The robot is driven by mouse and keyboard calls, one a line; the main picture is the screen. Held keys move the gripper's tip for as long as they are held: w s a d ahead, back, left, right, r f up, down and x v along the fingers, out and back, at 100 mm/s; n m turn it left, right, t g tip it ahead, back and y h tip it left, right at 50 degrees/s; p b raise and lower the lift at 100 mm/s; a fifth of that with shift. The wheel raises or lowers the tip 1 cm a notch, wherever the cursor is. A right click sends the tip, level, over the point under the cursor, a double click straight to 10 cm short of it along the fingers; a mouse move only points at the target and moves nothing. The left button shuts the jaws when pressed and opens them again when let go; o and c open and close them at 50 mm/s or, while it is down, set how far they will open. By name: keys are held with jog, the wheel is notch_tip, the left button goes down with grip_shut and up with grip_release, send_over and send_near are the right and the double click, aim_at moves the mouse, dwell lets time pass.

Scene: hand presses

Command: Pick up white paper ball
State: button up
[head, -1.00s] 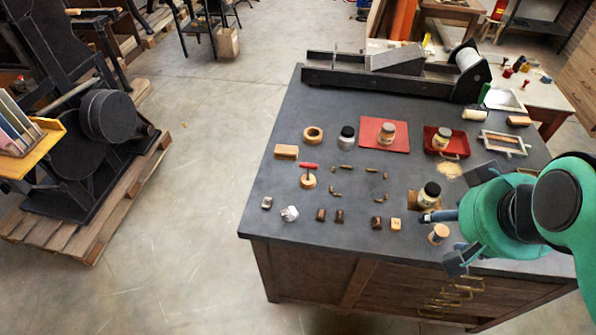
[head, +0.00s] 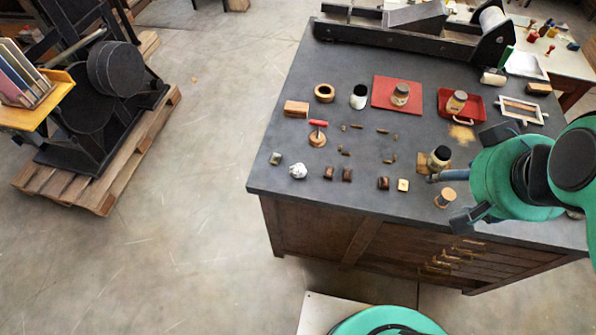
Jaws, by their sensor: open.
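The white paper ball (head: 298,171) is a small crumpled lump on the dark table top, near its front left corner. It stands apart from the things around it. My gripper (head: 437,195) is at the right front of the table, well to the right of the ball, with its fingers apart. It is near a dark-capped jar (head: 439,157) and a small wooden cylinder (head: 445,197). Nothing shows held between its fingers. Part of the table's right side is hidden behind my arm.
A small grey block (head: 276,158) lies left of the ball. Small brown blocks (head: 328,174) lie to its right. A red mat (head: 397,94) and red tray (head: 461,104) hold jars. The dark table (head: 262,183) has free room at its front left.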

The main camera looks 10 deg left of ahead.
jog(key=n+g+p, duration=0.4)
jog(key=g, duration=0.2)
send_over(298, 168)
notch_tip(298, 168, down, 24)
jog(key=r, duration=0.1)
jog(key=shift+a+f, duration=0.1)
jog(key=shift+f, duration=0.1)
jog(key=shift+f, duration=0.2)
jog(key=shift+f, duration=4.15)
